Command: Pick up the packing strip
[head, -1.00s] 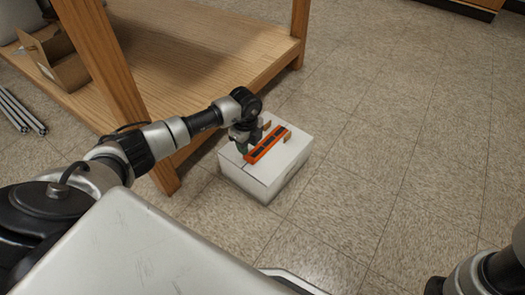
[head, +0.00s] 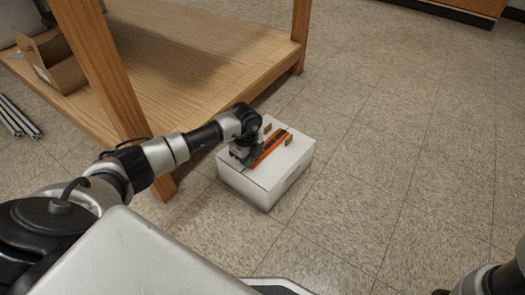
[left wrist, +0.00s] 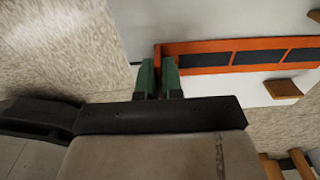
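The packing strip, an orange rail with dark inserts (head: 271,148), lies on top of a white box (head: 283,178) on the floor. In the left wrist view the strip (left wrist: 240,57) runs off to the right. My left gripper (left wrist: 158,66) has two green fingers with a narrow gap between them, at the strip's left end. The right-hand finger overlaps that end in the picture; I cannot tell if it touches. In the head view the left gripper (head: 243,158) is low over the box top, beside the strip's near end, partly hidden by my wrist. My right gripper is out of view.
An open carton (head: 60,72) is on the shelf. Floor to the right is clear.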

